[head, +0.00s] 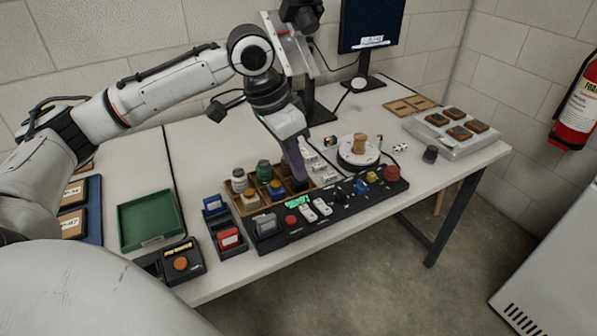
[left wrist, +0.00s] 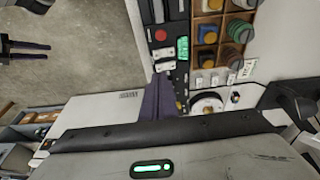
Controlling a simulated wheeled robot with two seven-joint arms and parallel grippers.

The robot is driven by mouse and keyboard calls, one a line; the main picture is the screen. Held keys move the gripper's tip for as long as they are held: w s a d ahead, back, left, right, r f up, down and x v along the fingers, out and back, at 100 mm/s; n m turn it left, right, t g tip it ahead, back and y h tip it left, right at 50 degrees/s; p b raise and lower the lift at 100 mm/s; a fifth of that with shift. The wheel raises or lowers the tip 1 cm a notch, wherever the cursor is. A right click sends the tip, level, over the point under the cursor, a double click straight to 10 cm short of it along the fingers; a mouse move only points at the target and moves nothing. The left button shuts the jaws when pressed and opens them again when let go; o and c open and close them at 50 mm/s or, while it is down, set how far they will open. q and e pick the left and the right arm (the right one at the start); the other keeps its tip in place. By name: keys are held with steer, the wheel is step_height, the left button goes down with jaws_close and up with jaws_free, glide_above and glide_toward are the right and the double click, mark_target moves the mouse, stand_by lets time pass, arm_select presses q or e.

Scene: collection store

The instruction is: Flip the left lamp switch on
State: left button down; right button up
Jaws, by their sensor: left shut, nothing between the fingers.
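A black control panel (head: 268,243) lies along the front of the table. It carries two white rocker switches side by side, the left one (head: 307,212) and the right one (head: 322,207). In the left wrist view the left switch (left wrist: 163,53) and the right switch (left wrist: 165,66) lie beyond my fingertips. Whether either is on is too small to tell. My left gripper (head: 300,184) points down, shut and empty, over the panel's back edge behind the switches. Its purple fingers (left wrist: 160,92) show in the left wrist view. A dark two-pronged shape at that view's upper left may be my right gripper (left wrist: 25,51).
A red button (head: 291,220) and a green display (head: 297,202) adjoin the switches. Knobs and a large red button (head: 391,173) sit farther right. A wooden compartment box (head: 245,207) with jars stands behind. A green tray (head: 149,220) is at left.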

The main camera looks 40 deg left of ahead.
arm_select(q)
steer(key=b, duration=0.1)
glide_above(312, 215)
steer(key=f, duration=1)
steer(key=shift+s+a, duration=0.4)
steer(key=shift+d+f, duration=0.1)
steer(key=shift+f, duration=0.5)
